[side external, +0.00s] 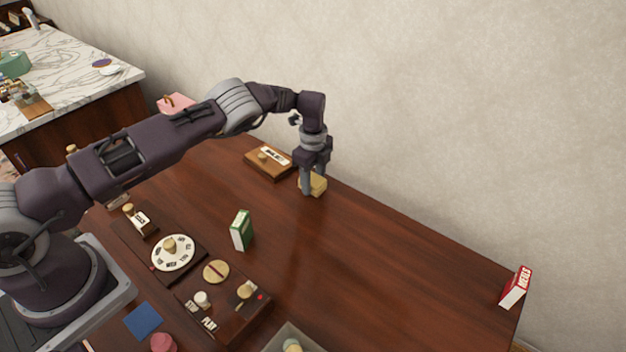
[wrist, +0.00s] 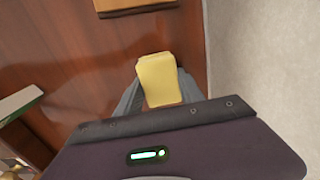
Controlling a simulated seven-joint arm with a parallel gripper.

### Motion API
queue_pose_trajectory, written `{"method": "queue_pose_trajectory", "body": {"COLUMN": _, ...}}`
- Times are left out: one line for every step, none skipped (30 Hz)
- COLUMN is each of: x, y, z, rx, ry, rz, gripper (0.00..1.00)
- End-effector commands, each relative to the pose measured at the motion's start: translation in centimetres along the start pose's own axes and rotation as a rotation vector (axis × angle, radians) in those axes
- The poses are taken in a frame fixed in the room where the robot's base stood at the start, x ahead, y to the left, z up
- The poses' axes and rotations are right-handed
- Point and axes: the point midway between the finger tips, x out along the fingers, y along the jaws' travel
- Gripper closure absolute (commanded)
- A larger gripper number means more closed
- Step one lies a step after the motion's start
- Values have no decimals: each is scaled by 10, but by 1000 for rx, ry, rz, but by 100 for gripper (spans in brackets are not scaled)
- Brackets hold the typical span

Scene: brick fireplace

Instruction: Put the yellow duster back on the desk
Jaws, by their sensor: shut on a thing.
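The yellow duster (side external: 318,184) is a small yellow block at the back edge of the brown wooden desk (side external: 380,260), close to the wall. My gripper (side external: 311,188) points down and is shut on the duster. In the wrist view the duster (wrist: 159,80) sits between my two grey fingers. It is at or just above the desk top; I cannot tell whether it touches.
A wooden box with a white label (side external: 268,162) lies just left of my gripper. A green box (side external: 242,231) stands nearer the front, beside dial and switch panels (side external: 222,300). A red and white box (side external: 515,287) stands far right. The right middle of the desk is clear.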

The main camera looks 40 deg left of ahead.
Motion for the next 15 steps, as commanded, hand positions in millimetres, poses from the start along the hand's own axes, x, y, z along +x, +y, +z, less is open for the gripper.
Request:
{"method": "queue_pose_trajectory", "body": {"x": -1, "y": -1, "z": 0, "rx": 0, "ry": 0, "rz": -2, "gripper": 93}}
{"method": "queue_pose_trajectory", "body": {"x": -1, "y": -1, "z": 0, "rx": 0, "ry": 0, "rz": -2, "gripper": 93}}
{"method": "queue_pose_trajectory", "body": {"x": -1, "y": 0, "z": 0, "rx": -1, "ry": 0, "rz": -2, "gripper": 93}}
{"method": "queue_pose_trajectory", "body": {"x": -1, "y": 0, "z": 0, "rx": -1, "ry": 0, "rz": -1, "gripper": 93}}
{"method": "queue_pose_trajectory", "body": {"x": -1, "y": 0, "z": 0, "rx": -1, "ry": 1, "rz": -1, "gripper": 93}}
{"method": "queue_pose_trajectory", "body": {"x": 0, "y": 0, "z": 0, "rx": -1, "ry": 1, "rz": -1, "gripper": 93}}
{"method": "queue_pose_trajectory", "body": {"x": 1, "y": 0, "z": 0, "rx": -1, "ry": 1, "rz": -1, "gripper": 93}}
{"method": "queue_pose_trajectory", "body": {"x": 1, "y": 0, "z": 0, "rx": -1, "ry": 1, "rz": -2, "gripper": 53}}
{"method": "queue_pose_trajectory", "body": {"x": 1, "y": -1, "z": 0, "rx": -1, "ry": 1, "rz": -2, "gripper": 46}}
{"method": "queue_pose_trajectory", "body": {"x": 1, "y": -1, "z": 0, "rx": -1, "ry": 1, "rz": -2, "gripper": 40}}
{"method": "queue_pose_trajectory", "body": {"x": 1, "y": 0, "z": 0, "rx": -1, "ry": 1, "rz": -2, "gripper": 34}}
{"method": "queue_pose_trajectory", "body": {"x": 1, "y": 0, "z": 0, "rx": -1, "ry": 1, "rz": -1, "gripper": 34}}
{"method": "queue_pose_trajectory", "body": {"x": 1, "y": 0, "z": 0, "rx": -1, "ry": 1, "rz": -1, "gripper": 34}}
{"method": "queue_pose_trajectory", "body": {"x": 1, "y": 0, "z": 0, "rx": -1, "ry": 1, "rz": -1, "gripper": 34}}
{"method": "queue_pose_trajectory", "body": {"x": 1, "y": 0, "z": 0, "rx": -1, "ry": 1, "rz": -1, "gripper": 34}}
